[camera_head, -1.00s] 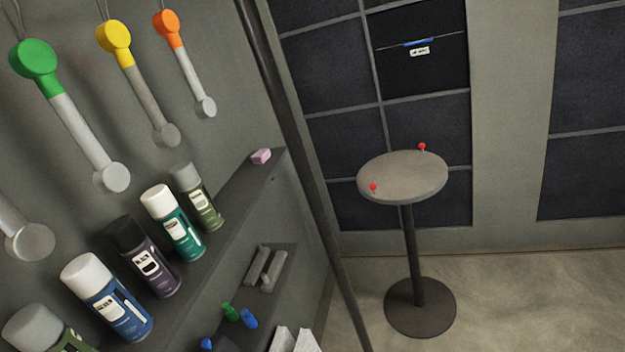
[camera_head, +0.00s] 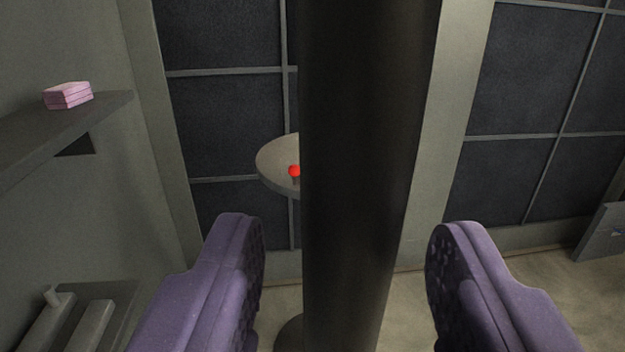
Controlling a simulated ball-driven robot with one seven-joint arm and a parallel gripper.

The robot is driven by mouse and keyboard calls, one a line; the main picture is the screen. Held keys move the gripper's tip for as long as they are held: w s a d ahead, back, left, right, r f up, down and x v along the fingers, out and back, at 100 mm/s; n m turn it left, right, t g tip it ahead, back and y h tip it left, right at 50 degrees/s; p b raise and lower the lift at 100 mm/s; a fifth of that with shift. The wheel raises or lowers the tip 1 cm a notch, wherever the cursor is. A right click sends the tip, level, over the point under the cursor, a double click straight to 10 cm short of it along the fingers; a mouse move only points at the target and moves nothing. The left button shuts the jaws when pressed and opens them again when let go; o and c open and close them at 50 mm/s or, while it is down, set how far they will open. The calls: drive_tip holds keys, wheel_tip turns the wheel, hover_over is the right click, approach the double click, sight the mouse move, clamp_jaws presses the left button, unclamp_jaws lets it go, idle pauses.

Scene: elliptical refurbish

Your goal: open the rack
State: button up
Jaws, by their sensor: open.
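A thick dark upright bar (camera_head: 360,150) runs from the top to the bottom of the view, close to the camera. The grey rack (camera_head: 50,220) with its shelves shows at the left, beyond my left finger. My gripper (camera_head: 347,228) is open, its two purple fingers spread to either side of the bar. Gaps show between the bar and both fingers, with no contact visible. Whether the bar is deep between the fingers or just beyond them is hard to tell.
A round table (camera_head: 275,163) with a red-topped pin (camera_head: 295,171) stands behind the bar, partly hidden. A pink block (camera_head: 68,96) lies on the upper shelf. Dark wall panels (camera_head: 225,120) are at the back. A grey slab (camera_head: 602,233) leans at the right.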

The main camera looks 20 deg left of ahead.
drive_tip(key=shift+x, duration=1.25)
clamp_jaws()
drive_tip(key=shift+d, duration=0.1)
